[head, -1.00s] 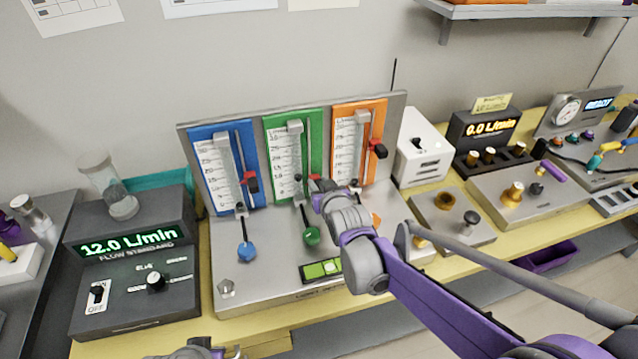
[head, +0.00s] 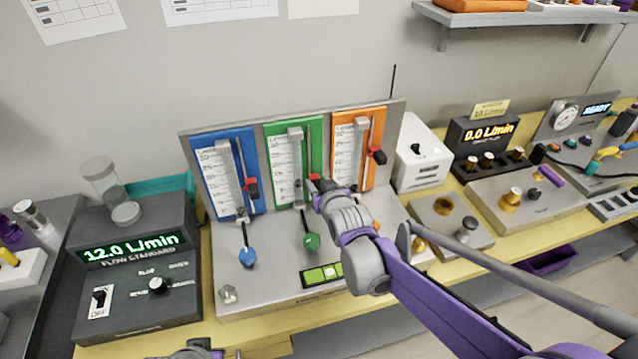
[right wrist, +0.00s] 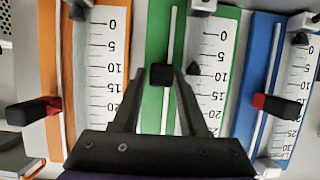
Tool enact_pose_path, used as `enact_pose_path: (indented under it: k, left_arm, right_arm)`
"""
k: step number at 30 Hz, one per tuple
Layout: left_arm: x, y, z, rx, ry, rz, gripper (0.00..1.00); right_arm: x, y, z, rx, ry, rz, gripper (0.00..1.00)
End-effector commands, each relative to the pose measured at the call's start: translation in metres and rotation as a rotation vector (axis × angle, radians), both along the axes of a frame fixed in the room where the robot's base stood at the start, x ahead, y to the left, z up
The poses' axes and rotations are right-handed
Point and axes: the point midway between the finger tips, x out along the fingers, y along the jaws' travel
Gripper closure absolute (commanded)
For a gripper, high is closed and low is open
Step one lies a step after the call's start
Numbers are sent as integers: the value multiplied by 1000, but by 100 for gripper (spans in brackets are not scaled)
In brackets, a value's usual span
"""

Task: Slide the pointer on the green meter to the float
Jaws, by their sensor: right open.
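The green meter (head: 277,130) stands between the blue and orange ones; in the right wrist view its green panel (right wrist: 154,30) appears upside down. Its black pointer block (right wrist: 160,76) sits on the pale vertical rail. The small dark float (right wrist: 193,69) is in the tube beside it, at nearly the same height. My right gripper (right wrist: 160,90) is open, one finger on each side of the pointer, with narrow gaps showing. In the head view my right gripper (head: 317,188) partly hides the pointer. Part of my left gripper (head: 195,350) shows at the bottom edge; its jaws are unclear.
The blue meter (head: 210,145) and orange meter (head: 345,128) flank the green one, each with a red-and-black pointer sticking out. Knobs stand on the sloped base below, including a green knob (head: 311,241). A flow standard box (head: 135,270) stands at left.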

Motion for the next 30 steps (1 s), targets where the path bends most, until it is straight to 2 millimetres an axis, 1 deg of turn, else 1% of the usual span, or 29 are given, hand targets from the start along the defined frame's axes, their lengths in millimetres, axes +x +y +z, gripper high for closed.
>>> enact_pose_path:
  k: [5, 12, 18, 24, 30]
  left_arm:
    - [0, 0, 1, 0, 0, 0, 100]
    - [1, 0, 3, 0, -1, 0, 100]
    - [1, 0, 5, 0, -2, 0, 100]
    - [1, 0, 6, 0, -2, 0, 100]
    - [1, 0, 6, 0, -2, 0, 100]
  right_arm:
    - [-17, -3, 8, 0, 0, 0, 57]
    - [-59, -11, 25, 0, 0, 0, 57]
    - [-84, -16, 36, 0, 0, 0, 57]
    - [-96, -18, 40, 0, 0, 0, 57]
    - [-97, -18, 41, 0, 0, 0, 57]
